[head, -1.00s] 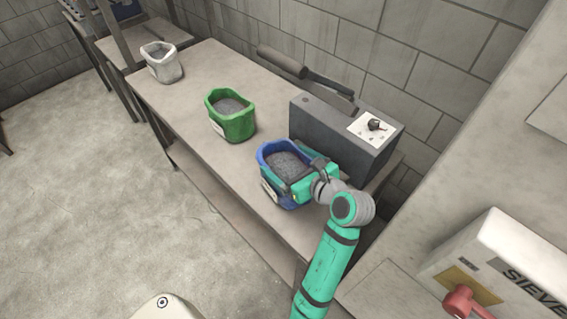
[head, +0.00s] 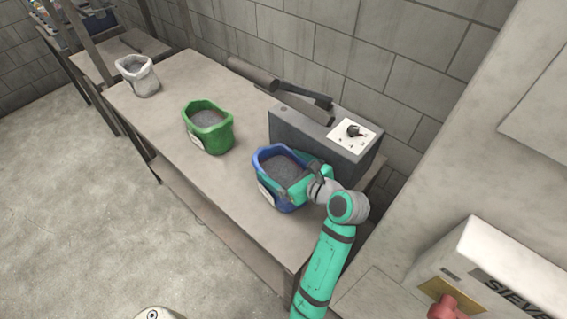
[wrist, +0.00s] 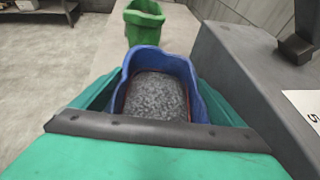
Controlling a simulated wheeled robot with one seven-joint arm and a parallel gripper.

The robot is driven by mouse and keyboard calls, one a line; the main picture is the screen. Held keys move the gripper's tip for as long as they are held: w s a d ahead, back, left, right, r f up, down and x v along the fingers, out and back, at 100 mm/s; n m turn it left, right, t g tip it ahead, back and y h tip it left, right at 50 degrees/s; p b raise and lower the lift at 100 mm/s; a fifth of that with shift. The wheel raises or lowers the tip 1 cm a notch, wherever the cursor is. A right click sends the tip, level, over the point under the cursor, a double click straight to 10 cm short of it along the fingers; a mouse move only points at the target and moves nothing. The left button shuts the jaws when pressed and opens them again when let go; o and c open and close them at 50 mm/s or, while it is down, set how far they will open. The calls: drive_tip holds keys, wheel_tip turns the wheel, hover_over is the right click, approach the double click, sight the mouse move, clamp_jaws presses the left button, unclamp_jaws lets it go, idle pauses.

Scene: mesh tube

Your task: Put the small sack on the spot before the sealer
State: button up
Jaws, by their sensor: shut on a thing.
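My gripper (head: 300,186) is shut on a blue open-topped sack (head: 263,191) filled with grey grains. In the wrist view the blue sack (wrist: 197,95) sits upright between the teal fingers. In the head view it is over the bench, in front of the sealer; I cannot tell whether its base touches the top. The sealer (head: 300,135) is a dark grey box with a long lever, against the wall side of the bench. No marked spot shows; the bench just under the sack is hidden.
A green sack (head: 208,140) and a white sack (head: 138,78) stand further left on the bench (head: 165,110). A card with a dark knob (head: 353,131) lies on the sealer. A switch box (head: 500,270) is at lower right. The bench between green and white sacks is clear.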

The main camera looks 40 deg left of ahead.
drive_tip(key=shift+s+a+f, duration=0.15)
drive_tip(key=shift+s+a, duration=0.25)
drive_tip(key=shift+a, duration=0.05)
drive_tip(key=o, duration=1.8)
drive_tip(key=shift+d, duration=0.1)
drive_tip(key=shift+w, duration=0.1)
